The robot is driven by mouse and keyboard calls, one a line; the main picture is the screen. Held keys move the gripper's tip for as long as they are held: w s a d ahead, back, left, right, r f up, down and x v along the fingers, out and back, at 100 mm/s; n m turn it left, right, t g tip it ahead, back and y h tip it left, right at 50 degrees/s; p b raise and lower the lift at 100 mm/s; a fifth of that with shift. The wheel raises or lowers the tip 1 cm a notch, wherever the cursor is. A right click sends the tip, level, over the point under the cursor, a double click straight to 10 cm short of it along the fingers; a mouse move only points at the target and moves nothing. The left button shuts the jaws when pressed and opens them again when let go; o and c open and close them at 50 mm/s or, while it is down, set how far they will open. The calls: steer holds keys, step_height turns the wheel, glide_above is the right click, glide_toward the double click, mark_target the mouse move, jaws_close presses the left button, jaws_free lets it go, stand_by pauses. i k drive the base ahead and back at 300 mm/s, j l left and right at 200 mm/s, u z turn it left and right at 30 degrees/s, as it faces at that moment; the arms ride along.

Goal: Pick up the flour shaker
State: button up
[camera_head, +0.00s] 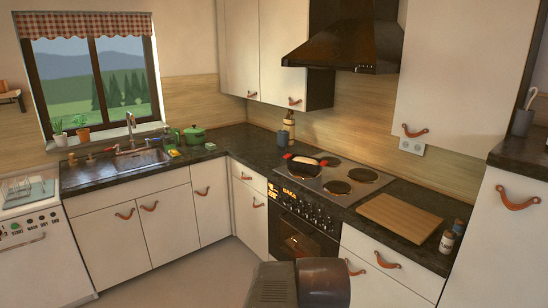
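Two small containers stand close together at the right end of the dark counter, beside the cutting board. The front one is a pale jar (446,242) with a darker top. The one behind it is a small brownish jar (459,227). One of them may be the flour shaker, but they are too small to tell which. Part of my arm shows at the bottom middle edge, well below and left of the jars. My gripper's fingers are not visible.
A wooden cutting board (401,218) lies left of the jars. A pan (305,163) sits on the hob (345,181). A tall cabinet (509,235) rises close to the right of the jars. A green pot (194,135) stands in the far corner. Open floor shows lower left.

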mark_target(450, 236)
steer(key=z, duration=1.45)
steer(key=i+l+u, duration=0.85)
steer(key=i+l, duration=0.05)
steer(key=l, duration=0.05)
